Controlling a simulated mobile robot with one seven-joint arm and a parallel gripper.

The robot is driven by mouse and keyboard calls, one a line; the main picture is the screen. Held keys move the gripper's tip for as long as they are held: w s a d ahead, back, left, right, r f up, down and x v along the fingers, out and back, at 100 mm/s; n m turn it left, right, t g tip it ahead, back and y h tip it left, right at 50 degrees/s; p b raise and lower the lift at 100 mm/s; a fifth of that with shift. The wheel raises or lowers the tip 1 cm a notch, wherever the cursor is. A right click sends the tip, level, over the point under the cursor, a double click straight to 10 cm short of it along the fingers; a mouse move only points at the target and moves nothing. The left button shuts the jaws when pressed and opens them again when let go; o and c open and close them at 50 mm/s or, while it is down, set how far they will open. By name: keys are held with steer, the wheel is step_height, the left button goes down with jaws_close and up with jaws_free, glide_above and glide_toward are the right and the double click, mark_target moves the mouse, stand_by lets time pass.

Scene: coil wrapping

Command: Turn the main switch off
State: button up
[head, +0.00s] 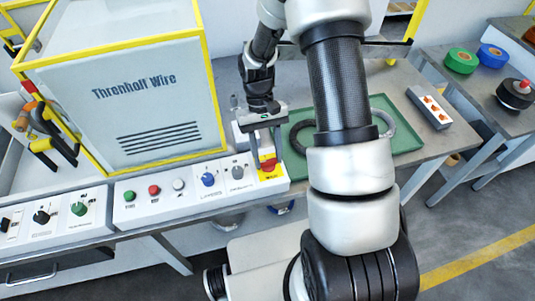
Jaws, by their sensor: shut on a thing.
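The main switch (267,164) is a red piece on a yellow plate at the right end of the white control panel (206,205). My gripper (266,158) reaches down over it from above and is shut on the switch. The fingers hide much of the switch, so I cannot tell its exact turn position.
The panel also carries green, red, white, blue and grey controls. A white machine with a yellow frame (122,95) stands behind it. A green tray (407,134) with dark and grey coils lies to the right, partly behind my arm. A grey box with orange buttons (429,107) stands beyond the tray.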

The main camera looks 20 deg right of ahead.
steer(key=o, duration=1.1)
steer(key=shift+c, duration=0.2)
steer(key=v, duration=1.7)
steer(key=shift+r+p, duration=0.25)
steer(key=shift+p, duration=0.1)
